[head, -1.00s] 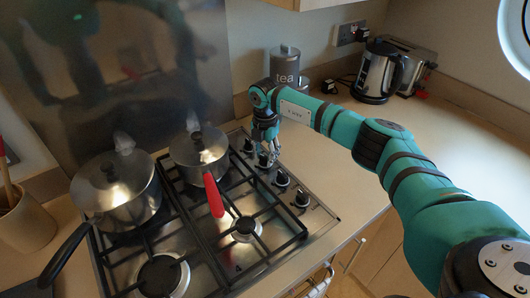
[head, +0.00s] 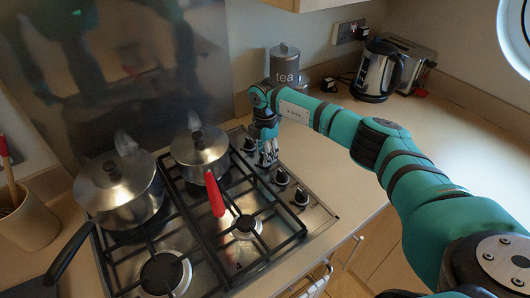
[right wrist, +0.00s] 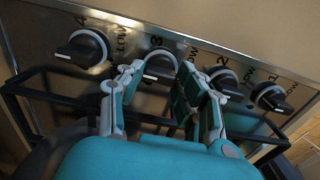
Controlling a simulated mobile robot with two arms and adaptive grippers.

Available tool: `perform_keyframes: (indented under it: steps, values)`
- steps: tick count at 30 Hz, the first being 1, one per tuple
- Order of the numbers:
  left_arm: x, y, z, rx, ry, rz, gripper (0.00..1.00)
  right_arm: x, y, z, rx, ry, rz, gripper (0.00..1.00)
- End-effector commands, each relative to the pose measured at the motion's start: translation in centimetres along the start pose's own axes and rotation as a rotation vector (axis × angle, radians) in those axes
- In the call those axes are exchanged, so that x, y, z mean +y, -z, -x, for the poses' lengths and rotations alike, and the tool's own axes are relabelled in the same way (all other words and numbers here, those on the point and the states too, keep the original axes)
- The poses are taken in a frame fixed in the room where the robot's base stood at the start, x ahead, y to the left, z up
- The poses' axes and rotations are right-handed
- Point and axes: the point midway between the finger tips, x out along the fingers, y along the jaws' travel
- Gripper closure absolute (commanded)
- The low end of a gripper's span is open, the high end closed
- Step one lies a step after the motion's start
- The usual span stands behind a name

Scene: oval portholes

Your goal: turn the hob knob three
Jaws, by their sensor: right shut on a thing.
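In the head view my right gripper (head: 267,153) is down at the knob row, covering knob three. My left gripper is not in view.
Knob four (right wrist: 82,49) is on one side and knobs two (right wrist: 224,81) and one (right wrist: 271,97) on the other, close by. A saucepan (head: 200,150) with a red handle and a larger pot (head: 118,190) stand on the hob. A tea canister (head: 285,64) stands behind.

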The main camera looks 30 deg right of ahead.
Motion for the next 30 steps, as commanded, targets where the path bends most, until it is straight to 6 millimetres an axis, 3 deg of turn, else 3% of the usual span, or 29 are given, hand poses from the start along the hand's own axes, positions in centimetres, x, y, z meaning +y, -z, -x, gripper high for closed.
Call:
perform_keyframes:
  steps: [6, 7, 12, 23, 30]
  values:
    - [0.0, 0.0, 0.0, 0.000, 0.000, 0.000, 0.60, 0.1, 0.0, 0.0, 0.001, -0.002, 0.000, 0.97]
    - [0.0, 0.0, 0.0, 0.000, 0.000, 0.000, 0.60, 0.1, 0.0, 0.0, 0.001, -0.002, 0.000, 0.64]
    - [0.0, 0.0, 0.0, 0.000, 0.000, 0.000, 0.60, 0.0, 0.0, 0.0, 0.001, -0.001, 0.001, 0.41]
    - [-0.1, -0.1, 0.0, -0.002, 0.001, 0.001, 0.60, 0.1, 0.0, 0.7, 0.001, -0.003, 0.001, 0.41]
    - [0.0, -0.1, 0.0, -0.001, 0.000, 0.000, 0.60, 0.2, 0.0, 5.0, 0.001, -0.005, 0.002, 0.41]
